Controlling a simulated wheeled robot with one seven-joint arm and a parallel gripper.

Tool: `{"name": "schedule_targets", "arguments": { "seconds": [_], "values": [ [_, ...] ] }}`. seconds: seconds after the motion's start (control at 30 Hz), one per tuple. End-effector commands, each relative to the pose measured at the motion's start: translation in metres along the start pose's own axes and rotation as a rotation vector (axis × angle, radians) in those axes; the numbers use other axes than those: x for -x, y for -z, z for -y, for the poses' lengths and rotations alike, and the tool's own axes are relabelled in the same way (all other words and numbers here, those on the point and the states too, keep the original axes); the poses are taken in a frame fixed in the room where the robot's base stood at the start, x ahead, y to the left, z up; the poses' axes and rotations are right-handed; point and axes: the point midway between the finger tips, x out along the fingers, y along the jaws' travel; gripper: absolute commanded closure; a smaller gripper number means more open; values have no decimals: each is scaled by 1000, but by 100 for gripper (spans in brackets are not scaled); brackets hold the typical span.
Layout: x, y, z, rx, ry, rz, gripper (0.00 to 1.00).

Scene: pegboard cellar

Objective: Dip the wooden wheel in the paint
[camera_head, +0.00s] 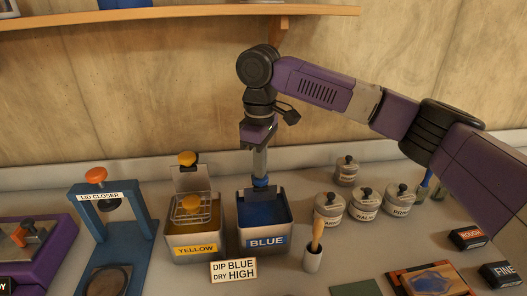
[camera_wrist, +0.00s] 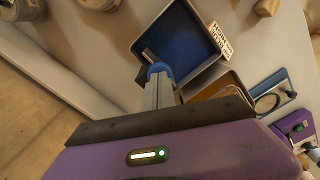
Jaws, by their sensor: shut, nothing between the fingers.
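The blue paint tub (camera_head: 265,252) is a square metal tub labelled BLUE, with dark blue paint (camera_head: 265,214) inside. My gripper (camera_head: 260,184) points down at the tub's back part, its blue fingertips near rim height; I cannot tell whether they touch anything. It is shut and empty. In the wrist view the fingertips (camera_wrist: 158,70) overlap the tub's near edge, beside a small grey piece (camera_wrist: 149,55).
A sign (camera_head: 233,270) reading DIP BLUE DRY HIGH stands in front. A blue lid closer (camera_head: 143,232) is left. Several lidded jars (camera_head: 329,210) and a brush in a holder (camera_head: 313,258) are right. A wooden shelf (camera_head: 170,14) runs above along the wall.

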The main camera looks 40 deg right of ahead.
Motion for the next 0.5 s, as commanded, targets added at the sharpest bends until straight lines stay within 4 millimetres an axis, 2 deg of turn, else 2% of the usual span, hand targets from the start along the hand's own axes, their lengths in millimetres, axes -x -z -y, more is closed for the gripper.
{"name": "schedule_targets", "arguments": {
  "seconds": [0.23,0.5],
  "values": [
    [1,0,0,1,1,1,100],
    [14,0,0,1,1,1,100]
  ]
}}
